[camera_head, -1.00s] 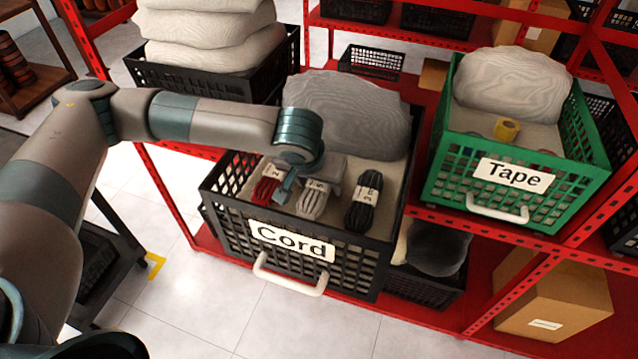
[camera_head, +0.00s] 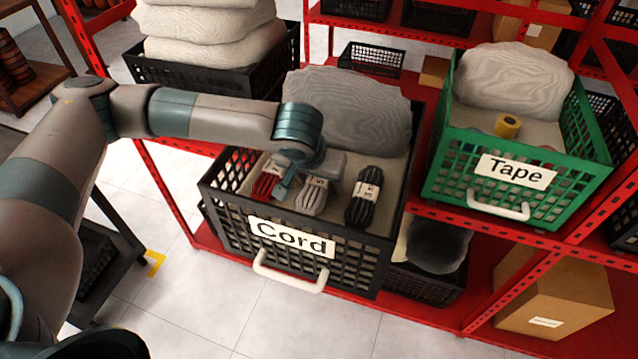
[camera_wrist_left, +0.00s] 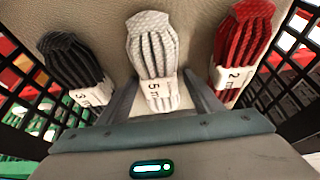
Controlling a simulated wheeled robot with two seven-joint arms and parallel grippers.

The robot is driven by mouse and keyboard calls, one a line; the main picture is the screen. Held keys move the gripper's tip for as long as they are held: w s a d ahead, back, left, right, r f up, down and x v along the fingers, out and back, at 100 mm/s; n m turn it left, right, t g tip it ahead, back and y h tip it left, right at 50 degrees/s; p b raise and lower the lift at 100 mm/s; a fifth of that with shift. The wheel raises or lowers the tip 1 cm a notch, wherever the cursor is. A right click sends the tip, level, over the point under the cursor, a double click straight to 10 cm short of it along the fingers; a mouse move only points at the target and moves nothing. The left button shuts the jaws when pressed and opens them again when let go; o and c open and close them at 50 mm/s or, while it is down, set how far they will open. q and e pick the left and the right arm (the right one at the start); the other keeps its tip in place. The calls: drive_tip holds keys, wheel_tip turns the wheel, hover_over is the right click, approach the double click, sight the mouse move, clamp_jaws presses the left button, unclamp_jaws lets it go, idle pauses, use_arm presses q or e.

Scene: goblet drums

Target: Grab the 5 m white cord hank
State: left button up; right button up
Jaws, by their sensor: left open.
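The white cord hank (camera_head: 313,196) lies in the black Cord basket (camera_head: 222,209), between a red hank (camera_head: 266,184) and a black hank (camera_head: 364,198). In the left wrist view the white hank (camera_wrist_left: 153,50) has a paper band marked 5 m. There the black hank (camera_wrist_left: 73,62) is at left and the red hank (camera_wrist_left: 240,45) at right, marked 2. My left gripper (camera_head: 296,190) is over the white hank. In the wrist view its open fingers (camera_wrist_left: 160,90) are on either side of the banded end; contact cannot be told. My right gripper is not in view.
The black basket's mesh walls stand close around the hanks. A grey sack (camera_head: 350,108) lies behind them in the basket. A green Tape basket (camera_head: 455,175) is to the right on the red shelf (camera_head: 425,215). White sacks (camera_head: 215,50) are stacked at back left.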

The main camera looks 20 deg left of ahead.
use_arm(q)
drive_tip(key=c, duration=1.2)
drive_tip(key=shift+o, duration=0.2)
drive_tip(key=shift+r+p, duration=0.2)
drive_tip(key=shift+p, duration=0.2)
wheel_tip(320, 180, up, 8)
drive_tip(key=b, duration=0.4)
drive_tip(key=shift+r+b, duration=0.2)
drive_tip(key=shift+b, duration=0.15)
drive_tip(key=shift+r, duration=0.7)
